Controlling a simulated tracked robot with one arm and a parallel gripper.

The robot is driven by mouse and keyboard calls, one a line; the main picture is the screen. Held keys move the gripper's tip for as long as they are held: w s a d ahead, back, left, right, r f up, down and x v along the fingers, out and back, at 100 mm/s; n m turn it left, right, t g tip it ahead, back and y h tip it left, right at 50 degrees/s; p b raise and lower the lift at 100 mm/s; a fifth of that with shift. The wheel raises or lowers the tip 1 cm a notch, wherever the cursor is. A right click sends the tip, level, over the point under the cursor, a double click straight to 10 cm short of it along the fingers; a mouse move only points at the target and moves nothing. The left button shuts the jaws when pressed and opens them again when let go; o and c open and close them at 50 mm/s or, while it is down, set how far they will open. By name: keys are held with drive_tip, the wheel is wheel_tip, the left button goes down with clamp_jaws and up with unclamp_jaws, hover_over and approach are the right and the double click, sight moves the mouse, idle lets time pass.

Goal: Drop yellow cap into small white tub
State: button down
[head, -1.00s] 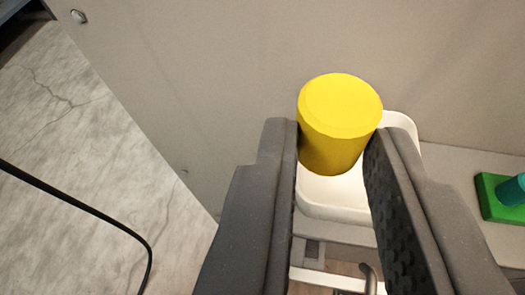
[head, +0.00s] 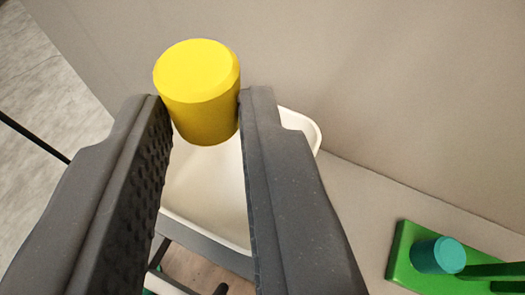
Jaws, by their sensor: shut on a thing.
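The yellow cap (head: 198,92) is a yellow cylinder held between the tips of my gripper (head: 203,100). The two dark fingers are shut on its sides. The small white tub (head: 300,124) lies behind and below the cap and fingers in the picture. Its right rim and part of its pale inside show between and beside the fingers; the rest is hidden. The cap overlaps the tub's far part in view, and its height above the tub cannot be told exactly.
A green block (head: 405,265) with a teal cylinder (head: 437,255) stands on the light ledge (head: 350,205) at the lower right. A plain beige wall (head: 400,90) rises behind the tub. A black cable (head: 35,138) crosses the grey floor at the left.

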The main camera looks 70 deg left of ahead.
drive_tip(key=f+b, duration=0.1)
drive_tip(key=b, duration=0.4)
hover_over(228, 236)
drive_tip(key=f, duration=0.5)
drive_tip(key=shift+w+d, duration=0.2)
drive_tip(key=shift+d, duration=0.15)
drive_tip(key=shift+r, duration=0.1)
drive_tip(key=c, duration=1.2)
unclamp_jaws()
drive_tip(key=shift+d, duration=0.1)
drive_tip(key=v, duration=1.3)
drive_tip(key=shift+s+d+r, duration=0.15)
drive_tip(key=shift+s+d, duration=0.05)
drive_tip(key=shift+d, duration=0.1)
